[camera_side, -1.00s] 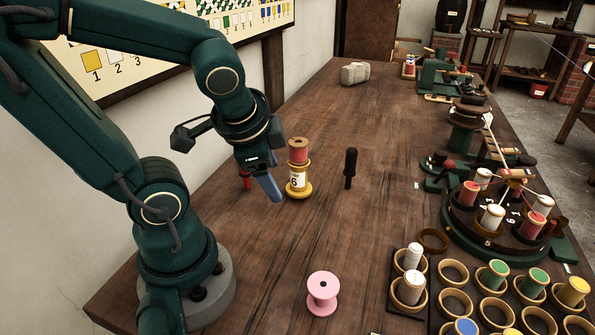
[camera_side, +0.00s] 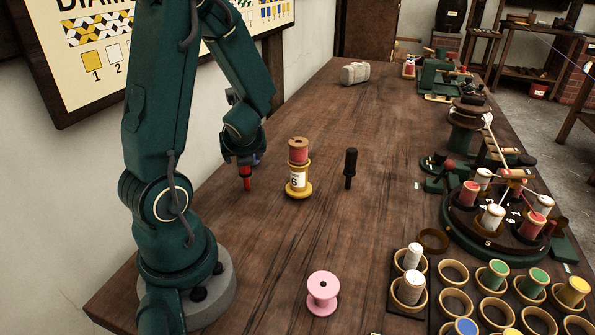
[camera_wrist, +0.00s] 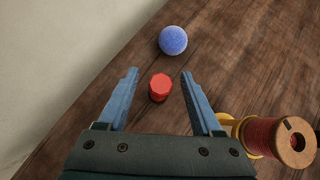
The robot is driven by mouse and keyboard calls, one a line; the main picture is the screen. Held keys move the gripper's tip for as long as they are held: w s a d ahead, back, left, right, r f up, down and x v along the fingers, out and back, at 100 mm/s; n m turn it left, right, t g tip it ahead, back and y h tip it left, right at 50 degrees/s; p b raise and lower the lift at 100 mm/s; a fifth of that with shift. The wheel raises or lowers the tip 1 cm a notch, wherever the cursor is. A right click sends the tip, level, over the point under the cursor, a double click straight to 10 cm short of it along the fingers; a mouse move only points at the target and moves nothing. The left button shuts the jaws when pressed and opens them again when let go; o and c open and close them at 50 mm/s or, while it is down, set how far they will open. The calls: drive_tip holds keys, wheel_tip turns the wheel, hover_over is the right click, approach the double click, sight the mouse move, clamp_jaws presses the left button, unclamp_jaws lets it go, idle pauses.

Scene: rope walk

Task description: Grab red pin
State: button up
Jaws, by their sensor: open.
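The red pin (camera_side: 246,178) stands upright on the bench near the wall side. In the wrist view its faceted red top (camera_wrist: 160,86) shows between my two fingers. My gripper (camera_side: 245,165) is right above and around the top of the pin in the side view, pointing down. In the wrist view my gripper (camera_wrist: 158,92) is open, with clear gaps between each blue finger and the pin. It holds nothing. The side view partly hides the fingers behind the pin and the wrist.
A yellow holder (camera_side: 299,191) with a red spool (camera_side: 298,151) stands close to the right of the pin. A blue ball (camera_wrist: 173,40) lies beyond the pin. A black peg (camera_side: 350,169) and a pink spool (camera_side: 323,292) stand farther off. The wall is close at left.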

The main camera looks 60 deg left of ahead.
drive_tip(key=shift+x, duration=1.35)
clamp_jaws()
